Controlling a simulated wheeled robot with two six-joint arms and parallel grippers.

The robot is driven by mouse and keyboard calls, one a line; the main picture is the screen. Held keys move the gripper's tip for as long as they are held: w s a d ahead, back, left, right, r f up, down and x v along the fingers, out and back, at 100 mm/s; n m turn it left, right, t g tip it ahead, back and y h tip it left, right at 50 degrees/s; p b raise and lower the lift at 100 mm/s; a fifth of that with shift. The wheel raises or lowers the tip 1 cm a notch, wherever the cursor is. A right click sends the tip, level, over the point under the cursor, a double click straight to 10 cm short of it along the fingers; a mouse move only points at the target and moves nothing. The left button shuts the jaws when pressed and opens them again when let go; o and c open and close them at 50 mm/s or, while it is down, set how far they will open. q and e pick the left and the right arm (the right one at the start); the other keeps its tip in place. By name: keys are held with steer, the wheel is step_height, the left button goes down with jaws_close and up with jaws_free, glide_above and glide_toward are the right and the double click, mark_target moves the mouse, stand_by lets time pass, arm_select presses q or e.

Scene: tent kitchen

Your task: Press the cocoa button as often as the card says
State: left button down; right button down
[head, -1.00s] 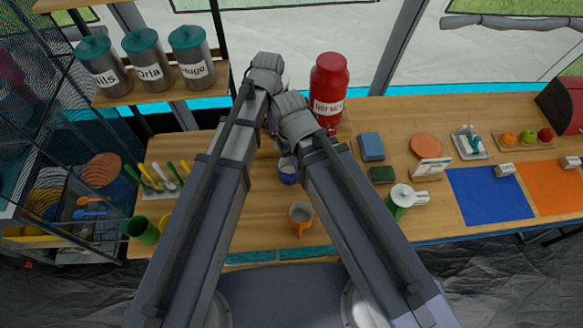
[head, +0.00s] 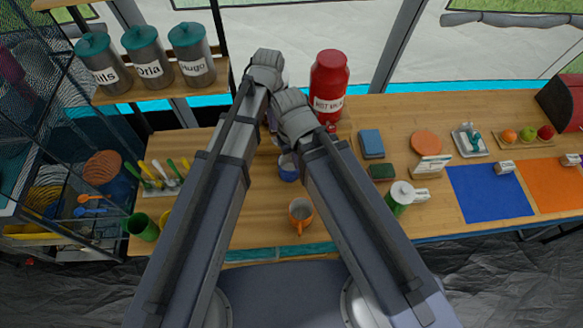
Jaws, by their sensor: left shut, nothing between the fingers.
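A red canister (head: 329,85) labelled "HOT MILK" stands upright at the back of the wooden counter, with a small red part low at its front. A small card (head: 432,166) stands in a wooden holder right of centre; its writing is too small to read. I cannot make out a cocoa button; my arms cover the area left of the canister. My left gripper (head: 271,121) is shut and empty, mostly hidden between the two wrists. My right gripper is hidden behind its own wrist. A blue cup (head: 288,172) stands just below the wrists, partly covered by my right arm.
An orange mug (head: 301,214) stands between my forearms. A green-and-white pot (head: 400,197), a blue box (head: 371,144) and a blue mat (head: 489,193) are to the right. Labelled jars (head: 148,57) stand on a shelf at upper left. A dish rack (head: 70,200) is at left.

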arm_select(q)
steer(key=shift+f+b, duration=1.1)
steer(key=shift+f, duration=0.15)
steer(key=shift+r, duration=0.15)
steer(key=shift+r+p, duration=1.4)
steer(key=shift+p, duration=0.15)
steer(key=shift+f, duration=0.25)
